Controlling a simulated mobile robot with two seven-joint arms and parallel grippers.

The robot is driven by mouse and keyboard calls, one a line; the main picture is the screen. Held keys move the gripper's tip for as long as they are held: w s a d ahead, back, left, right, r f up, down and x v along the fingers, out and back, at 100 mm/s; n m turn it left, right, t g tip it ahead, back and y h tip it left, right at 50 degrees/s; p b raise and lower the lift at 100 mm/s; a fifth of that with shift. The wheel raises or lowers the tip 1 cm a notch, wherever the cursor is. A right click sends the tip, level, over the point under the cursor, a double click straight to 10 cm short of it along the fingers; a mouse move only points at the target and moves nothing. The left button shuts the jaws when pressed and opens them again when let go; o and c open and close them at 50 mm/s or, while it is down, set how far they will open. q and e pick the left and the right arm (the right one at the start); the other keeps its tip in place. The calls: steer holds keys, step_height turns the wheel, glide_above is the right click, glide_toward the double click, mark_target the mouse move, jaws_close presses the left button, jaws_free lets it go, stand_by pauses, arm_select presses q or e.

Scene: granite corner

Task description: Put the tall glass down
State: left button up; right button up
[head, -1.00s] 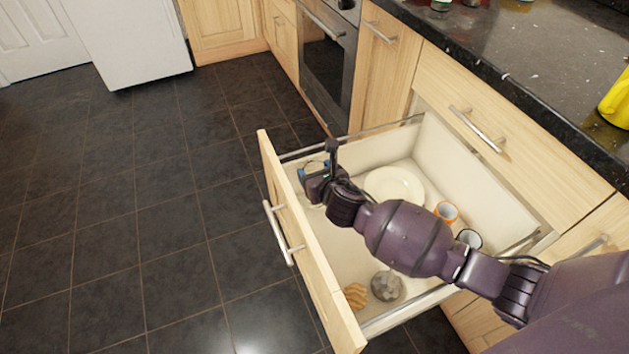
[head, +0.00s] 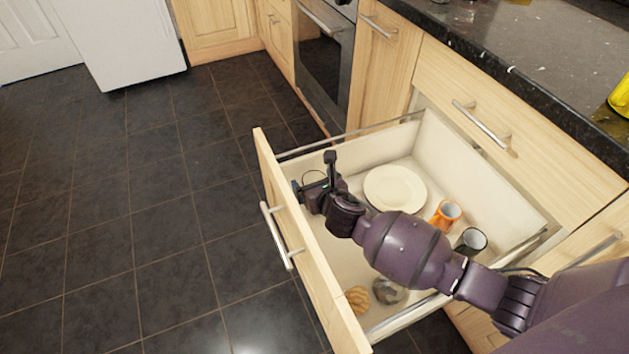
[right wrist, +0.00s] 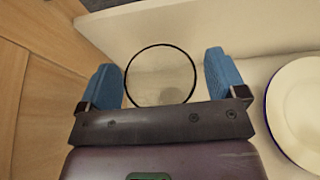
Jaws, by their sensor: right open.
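The tall glass (right wrist: 161,75) is clear and shows in the right wrist view as a round dark rim, seen from above. It stands between the two blue fingers of my right gripper (right wrist: 163,84), with a small gap visible on each side. The gripper is open around it. In the head view my right gripper (head: 313,190) is inside the open drawer (head: 345,237), near its front panel. There the glass (head: 314,177) is only a faint outline, mostly hidden by the gripper. My left gripper is not in view.
The drawer also holds a white plate (head: 394,187), an orange mug (head: 446,214), a dark mug (head: 471,241), a grey round object (head: 389,290) and a tan object (head: 358,299). The drawer front (head: 285,215) is close to the gripper. A dark counter (head: 520,60) lies above.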

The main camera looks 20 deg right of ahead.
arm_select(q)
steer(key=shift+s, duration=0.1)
arm_select(e)
steer(key=shift+r, duration=0.15)
steer(key=shift+s+r, duration=0.2)
steer(key=shift+r, duration=0.05)
arm_select(q)
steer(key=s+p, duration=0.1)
steer(key=p, duration=0.1)
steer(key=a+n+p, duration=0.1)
steer(key=p, duration=0.1)
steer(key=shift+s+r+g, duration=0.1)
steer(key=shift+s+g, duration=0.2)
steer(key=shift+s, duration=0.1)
arm_select(e)
steer(key=v, duration=1.1)
steer(key=shift+s, duration=0.25)
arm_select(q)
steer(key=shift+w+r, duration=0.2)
